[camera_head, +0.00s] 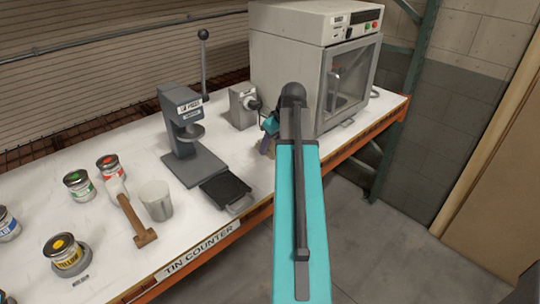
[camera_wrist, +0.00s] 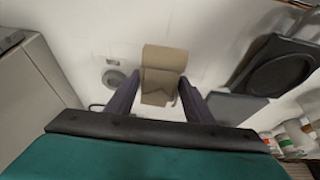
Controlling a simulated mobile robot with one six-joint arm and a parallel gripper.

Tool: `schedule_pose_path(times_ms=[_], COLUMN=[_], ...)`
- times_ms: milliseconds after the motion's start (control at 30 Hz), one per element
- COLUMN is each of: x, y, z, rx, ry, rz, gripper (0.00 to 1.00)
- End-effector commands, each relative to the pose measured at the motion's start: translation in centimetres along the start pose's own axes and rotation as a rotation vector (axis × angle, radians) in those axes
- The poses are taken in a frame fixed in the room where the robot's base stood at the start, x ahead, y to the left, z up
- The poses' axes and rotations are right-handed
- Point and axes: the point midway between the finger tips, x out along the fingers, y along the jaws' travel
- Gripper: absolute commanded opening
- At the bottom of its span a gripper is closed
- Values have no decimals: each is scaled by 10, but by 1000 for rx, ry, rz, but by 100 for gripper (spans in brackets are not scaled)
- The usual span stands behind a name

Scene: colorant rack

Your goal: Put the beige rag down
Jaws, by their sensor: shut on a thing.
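The beige rag (camera_wrist: 164,62) hangs folded between the fingertips of my gripper (camera_wrist: 160,88) in the wrist view. My gripper is shut on it, with a dark finger on each side. The white counter shows behind the rag; I cannot tell whether the rag touches it. In the head view my gripper (camera_head: 267,138) is over the counter, in front of the small grey knobbed box and the cabinet. My arm partly hides it there, and I cannot make out the rag in that view.
The white counter (camera_head: 100,235) carries a lever press (camera_head: 181,118), a black tray (camera_head: 226,189), a knobbed box (camera_head: 241,108) and a glass-door cabinet (camera_head: 285,55). Some bare counter lies beside the tray.

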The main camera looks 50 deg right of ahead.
Motion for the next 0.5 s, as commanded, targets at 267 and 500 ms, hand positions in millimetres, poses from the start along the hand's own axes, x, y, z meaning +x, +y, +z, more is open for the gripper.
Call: schedule_pose_path(times_ms=[267, 500], x=[13, 13], y=[0, 0], z=[5, 4], rx=[0, -1], ry=[1, 1], rz=[0, 0], gripper=[30, 30])
